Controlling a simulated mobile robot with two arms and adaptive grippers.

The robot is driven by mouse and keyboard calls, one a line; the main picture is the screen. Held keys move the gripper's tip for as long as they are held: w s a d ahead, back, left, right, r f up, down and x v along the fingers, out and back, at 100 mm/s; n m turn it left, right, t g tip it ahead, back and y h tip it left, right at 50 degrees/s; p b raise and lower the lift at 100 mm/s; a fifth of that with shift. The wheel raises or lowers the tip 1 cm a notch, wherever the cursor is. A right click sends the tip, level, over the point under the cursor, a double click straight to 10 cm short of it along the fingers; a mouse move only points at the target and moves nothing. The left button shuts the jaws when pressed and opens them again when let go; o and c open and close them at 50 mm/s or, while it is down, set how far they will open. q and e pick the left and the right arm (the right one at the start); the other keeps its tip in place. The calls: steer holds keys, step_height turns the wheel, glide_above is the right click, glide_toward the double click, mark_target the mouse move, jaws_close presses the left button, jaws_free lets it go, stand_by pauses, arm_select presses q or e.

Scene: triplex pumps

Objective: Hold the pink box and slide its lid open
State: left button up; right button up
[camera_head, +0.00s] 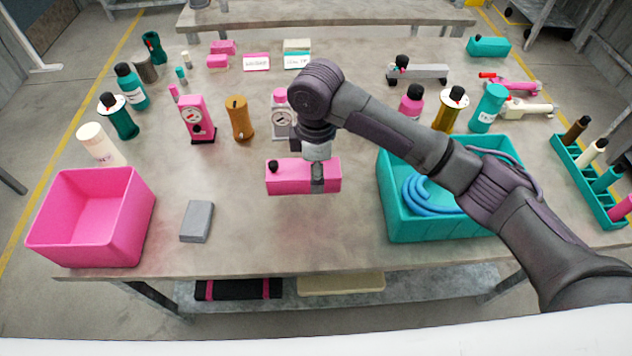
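The pink box (290,182) is a long block near the middle of the table, with its long side facing me. A small black knob (272,166) stands on its top near the left end. My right gripper (317,178) comes down from above onto the right part of the box. One grey finger lies over the front face; the far finger is hidden, so I cannot tell whether it grips the box. The lid's edges are too small to make out. My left gripper is not in view.
A pink bin (95,255) and a grey block (197,221) are to the left. A teal bin (400,232) with a blue hose stands close on the right, under my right arm. Pink and orange bottles and gauges stand behind the box. The table in front is clear.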

steer(key=shift+r, duration=0.35)
steer(key=shift+f, duration=0.35)
steer(key=shift+f+b, duration=1.5)
steer(key=shift+f, duration=3.15)
